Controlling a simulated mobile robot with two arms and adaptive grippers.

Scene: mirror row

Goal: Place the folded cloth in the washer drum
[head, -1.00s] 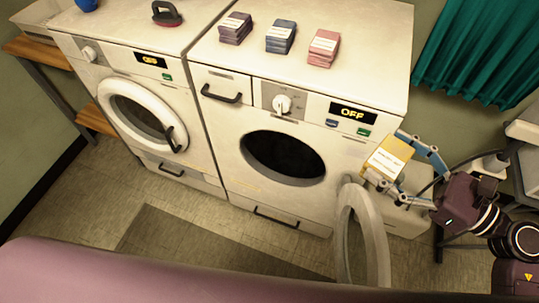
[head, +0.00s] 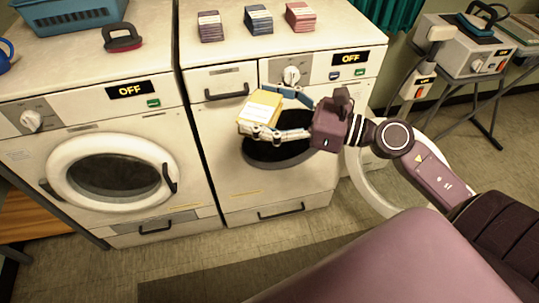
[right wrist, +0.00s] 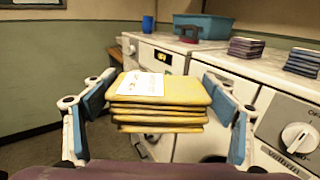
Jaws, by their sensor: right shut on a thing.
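The folded cloth (head: 258,110) is a yellow stack with a white label. My right gripper (head: 264,113) is shut on it and holds it in the air before the right washer (head: 235,180). In the right wrist view the cloth (right wrist: 160,112) lies level between the two blue-padded fingers. The right washer's round door (head: 368,190) stands open to the right, partly behind my right arm. The dark drum opening (head: 270,153) is partly covered by the gripper; the cloth is above and in front of it, outside the drum. My left gripper is not in view.
The left washer (head: 110,175) has its door shut. Purple, blue and pink cloth stacks (head: 258,19) sit on the right washer's top. A red-and-black iron-like object (head: 122,38) and a blue basket (head: 70,12) are on the left one. Equipment stands (head: 470,65) are at right.

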